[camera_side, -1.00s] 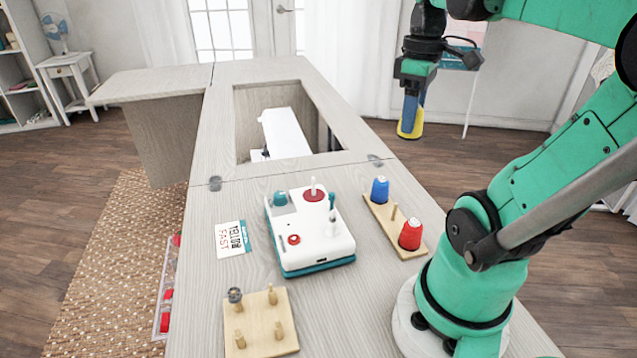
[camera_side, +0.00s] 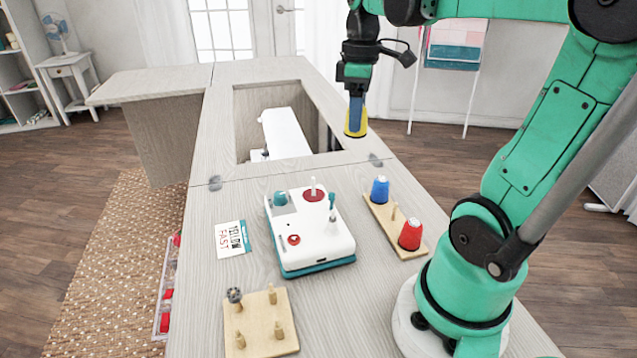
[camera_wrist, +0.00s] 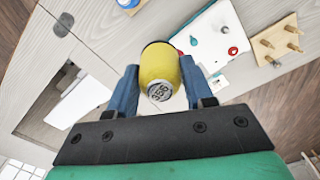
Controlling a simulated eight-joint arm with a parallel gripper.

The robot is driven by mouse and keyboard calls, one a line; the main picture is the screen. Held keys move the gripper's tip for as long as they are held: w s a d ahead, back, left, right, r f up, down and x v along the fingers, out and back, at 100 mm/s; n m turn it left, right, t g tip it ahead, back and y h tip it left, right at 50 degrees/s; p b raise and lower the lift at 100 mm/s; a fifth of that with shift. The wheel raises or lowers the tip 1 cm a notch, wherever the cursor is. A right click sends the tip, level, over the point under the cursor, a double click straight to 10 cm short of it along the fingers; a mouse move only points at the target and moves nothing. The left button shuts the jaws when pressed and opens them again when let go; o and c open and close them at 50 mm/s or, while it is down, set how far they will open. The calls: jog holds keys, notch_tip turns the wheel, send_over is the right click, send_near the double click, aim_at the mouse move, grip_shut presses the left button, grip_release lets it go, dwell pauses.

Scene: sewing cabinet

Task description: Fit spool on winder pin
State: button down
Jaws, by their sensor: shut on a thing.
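My gripper (camera_side: 356,108) is shut on a yellow spool (camera_side: 356,123) and holds it upright in the air above the cabinet's far right edge. In the wrist view the yellow spool (camera_wrist: 160,72), with a number on its end, sits between the two blue fingers of my gripper (camera_wrist: 158,88). The white and teal winder (camera_side: 312,240) stands on the cabinet top, nearer than the spool. Its white pin (camera_side: 313,185) rises upright and bare from a dark red disc (camera_side: 314,195). A card (camera_side: 232,238) left of the winder reads YELLOW FAST.
A wooden rack right of the winder holds a blue spool (camera_side: 380,189) and a red spool (camera_side: 410,233), with a bare peg between them. A pegged board (camera_side: 261,322) lies in front. The cabinet opening shows a white machine (camera_side: 285,133).

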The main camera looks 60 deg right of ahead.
aim_at(306, 217)
jog(key=w+a+f+n, duration=0.1)
jog(key=w, duration=0.1)
jog(key=w+a+f, duration=0.1)
jog(key=w, duration=0.1)
jog(key=w+a+f+n, duration=0.1)
jog(key=a+f, duration=0.1)
jog(key=shift+w+n, duration=0.3)
jog(key=shift+w, duration=0.1)
jog(key=shift+f, duration=2)
jog(key=shift+f, duration=2)
dwell(3.0)
